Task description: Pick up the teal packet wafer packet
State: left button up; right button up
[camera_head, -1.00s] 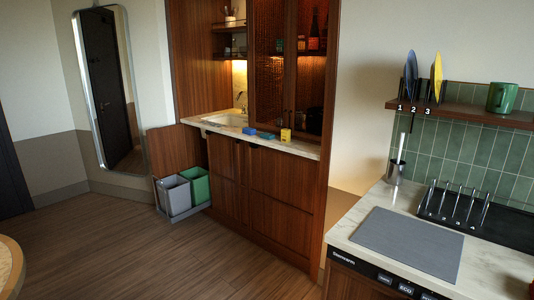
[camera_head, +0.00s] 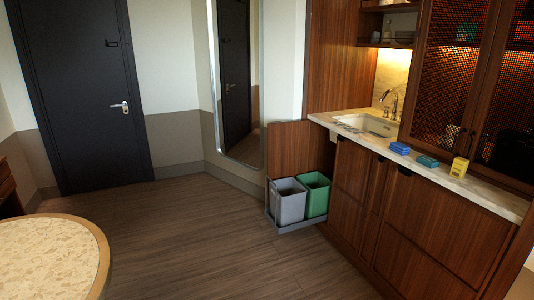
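A small teal packet (camera_head: 428,161) lies flat on the kitchenette counter (camera_head: 497,194), in the right part of the head view. A blue packet (camera_head: 399,148) lies to its left, and a yellow packet (camera_head: 459,167) stands upright to its right. The three are apart from each other. Neither of my grippers shows in the view, and nothing hides the teal packet.
A sink (camera_head: 368,125) with a tap is set in the counter left of the packets. Below, a pulled-out bin drawer with a grey bin (camera_head: 288,201) and a green bin (camera_head: 316,194) juts into the room. A round table (camera_head: 102,262) stands at lower left. The floor between is clear.

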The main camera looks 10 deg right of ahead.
aim_at(425, 160)
jog(key=i+z, duration=0.2)
jog(key=i, duration=0.3)
jog(key=i+z, duration=0.25)
jog(key=i, duration=0.25)
jog(key=i+j+z, duration=0.2)
jog(key=i, duration=0.3)
